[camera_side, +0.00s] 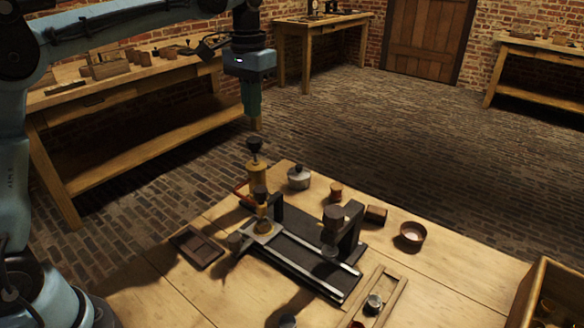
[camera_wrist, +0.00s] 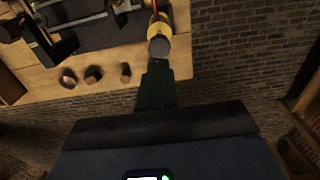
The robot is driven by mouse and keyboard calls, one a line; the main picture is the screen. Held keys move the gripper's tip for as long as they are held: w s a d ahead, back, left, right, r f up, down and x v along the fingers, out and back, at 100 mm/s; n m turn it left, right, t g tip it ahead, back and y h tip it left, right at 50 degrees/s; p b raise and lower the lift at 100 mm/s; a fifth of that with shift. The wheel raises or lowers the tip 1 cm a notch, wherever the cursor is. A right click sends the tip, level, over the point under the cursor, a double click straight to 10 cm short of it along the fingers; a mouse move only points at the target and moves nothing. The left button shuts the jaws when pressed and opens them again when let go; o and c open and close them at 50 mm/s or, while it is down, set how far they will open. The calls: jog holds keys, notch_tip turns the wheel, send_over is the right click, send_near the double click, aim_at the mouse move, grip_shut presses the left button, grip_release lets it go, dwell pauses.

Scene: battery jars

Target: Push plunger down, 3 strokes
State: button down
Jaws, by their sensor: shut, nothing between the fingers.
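The plunger (camera_side: 254,144) has a dark round knob on a thin stem. It stands upright out of a yellow-brown cylinder (camera_side: 257,175) at the back left of the workbench. In the wrist view, the knob (camera_wrist: 159,46) shows as a grey disc just beyond the fingertips, with the yellow cylinder (camera_wrist: 158,22) behind it. My gripper (camera_side: 256,127) points straight down, shut and empty, just above the knob. A small gap appears between them in the side view. The closed fingers also show in the wrist view (camera_wrist: 157,66).
A dark rail fixture (camera_side: 310,272) with an upright post (camera_side: 350,232) takes up the middle of the bench. A lidded metal pot (camera_side: 299,178), a small round jar (camera_side: 336,190) and a copper bowl (camera_side: 412,233) stand to the right. A dark tray (camera_side: 197,247) lies in front left.

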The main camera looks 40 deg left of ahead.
aim_at(255, 139)
jog(key=shift+f, duration=2.55)
jog(key=shift+f, duration=1.35)
jog(key=shift+r, duration=0.1)
notch_tip(255, 139, up, 14)
jog(key=shift+s+r, duration=0.1)
